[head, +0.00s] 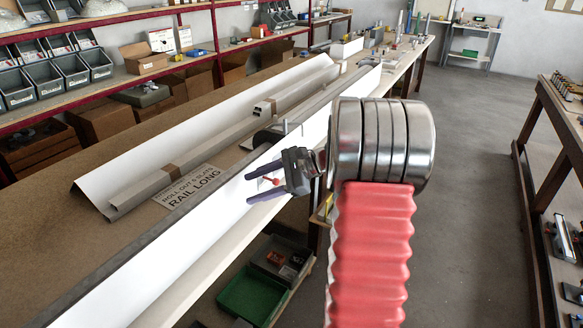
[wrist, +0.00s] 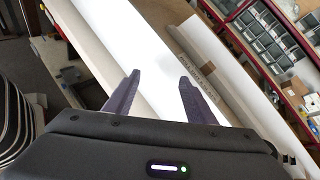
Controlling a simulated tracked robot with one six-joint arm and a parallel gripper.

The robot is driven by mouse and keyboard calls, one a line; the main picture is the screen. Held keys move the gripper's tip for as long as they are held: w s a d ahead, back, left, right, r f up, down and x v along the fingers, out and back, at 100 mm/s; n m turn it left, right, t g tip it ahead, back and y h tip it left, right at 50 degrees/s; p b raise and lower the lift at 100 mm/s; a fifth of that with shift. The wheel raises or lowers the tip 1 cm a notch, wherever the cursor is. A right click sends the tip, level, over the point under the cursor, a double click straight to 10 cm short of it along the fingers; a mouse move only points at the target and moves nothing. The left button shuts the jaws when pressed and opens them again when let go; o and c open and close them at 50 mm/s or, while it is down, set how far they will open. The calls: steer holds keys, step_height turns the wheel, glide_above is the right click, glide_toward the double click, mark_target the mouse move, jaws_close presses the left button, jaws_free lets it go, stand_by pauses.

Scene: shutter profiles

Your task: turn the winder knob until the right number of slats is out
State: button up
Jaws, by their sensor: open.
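A small red knob-like part (head: 275,181) shows on the front white face of the long profile (head: 200,239) in the head view. My gripper (head: 256,174) is open, its two dark fingers spread in front of that face, with the red part seen between them. Whether they touch it I cannot tell. In the wrist view, the open fingers (wrist: 158,77) point at the white profile (wrist: 125,42), and no knob shows between them. A sign (head: 190,187) on the bench reads roll out slats, rail long; its number is hard to read. I cannot make out separate slats.
A second white profile with a grey rail (head: 180,177) lies behind on the brown bench (head: 40,230). Shelves with grey bins (head: 70,67) and cardboard boxes stand at the back left. A green crate (head: 252,294) sits below the bench.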

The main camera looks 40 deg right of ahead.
steer(key=s+d+f+m+t+h, duration=0.1)
steer(key=d+f+m+t, duration=0.1)
steer(key=d, duration=0.6)
steer(key=d+f+m+t+h, duration=0.1)
steer(key=d+f+m+t, duration=0.2)
steer(key=d, duration=0.6)
steer(key=s+d+f+m+t+h, duration=0.1)
steer(key=d+f+m+t, duration=0.2)
steer(key=d, duration=0.6)
steer(key=m, duration=0.2)
steer(key=shift+s+d+f+m, duration=0.15)
steer(key=shift+s+f+m, duration=0.1)
steer(key=shift+s+m, duration=0.15)
steer(key=shift+w, duration=0.15)
steer(key=x, duration=1.3)
steer(key=shift+w+r, duration=0.15)
steer(key=shift+w, duration=0.2)
